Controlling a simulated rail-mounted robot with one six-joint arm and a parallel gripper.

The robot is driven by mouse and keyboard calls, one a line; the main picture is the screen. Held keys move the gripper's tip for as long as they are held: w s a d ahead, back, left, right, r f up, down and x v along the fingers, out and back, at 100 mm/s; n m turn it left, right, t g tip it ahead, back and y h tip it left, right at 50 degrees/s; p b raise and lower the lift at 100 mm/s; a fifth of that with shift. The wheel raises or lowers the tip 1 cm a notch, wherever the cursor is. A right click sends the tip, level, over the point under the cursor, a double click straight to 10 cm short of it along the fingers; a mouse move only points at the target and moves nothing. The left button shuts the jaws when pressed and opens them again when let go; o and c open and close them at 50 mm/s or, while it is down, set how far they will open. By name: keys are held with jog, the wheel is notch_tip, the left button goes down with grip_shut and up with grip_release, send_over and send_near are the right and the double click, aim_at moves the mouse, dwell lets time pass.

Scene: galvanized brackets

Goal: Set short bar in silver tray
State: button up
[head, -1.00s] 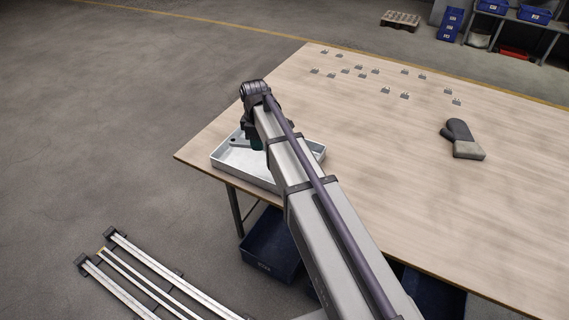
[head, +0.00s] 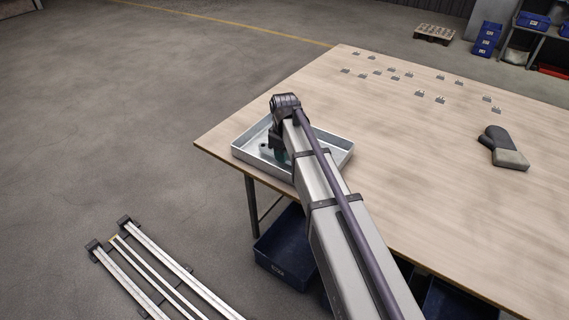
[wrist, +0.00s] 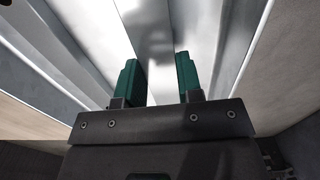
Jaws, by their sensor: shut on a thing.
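The silver tray (head: 340,158) sits at the table's near left corner, a shallow metal tray with raised walls. My gripper (head: 280,153) is over and inside the tray outline, with its green fingers pointing down. In the wrist view my gripper (wrist: 158,75) is shut on the short bar (wrist: 152,45), a shiny grey metal strip between the two fingers. A grey end of the bar (head: 265,151) shows left of the fingers in the head view. My arm hides the rest of it and part of the tray. I cannot tell whether the bar touches the tray floor.
Several small galvanized brackets (head: 394,77) stand on the far part of the wooden table (head: 420,150). A blue bin (head: 285,250) is under the table. The table between tray and mitt is clear.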

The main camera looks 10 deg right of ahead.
jog(key=shift+f, duration=0.85)
jog(key=shift+r, duration=0.25)
jog(key=shift+f, duration=0.15)
jog(key=o, duration=1)
jog(key=shift+o, duration=0.2)
notch_tip(320, 180, up, 13)
jog(key=p, duration=1.3)
jog(key=s+m, duration=0.9)
jog(key=s, duration=1.3)
notch_tip(320, 180, up, 7)
jog(key=p, duration=0.6)
jog(key=shift+d+f+p, duration=0.15)
jog(key=shift+d+p, duration=0.15)
jog(key=shift+p, duration=0.05)
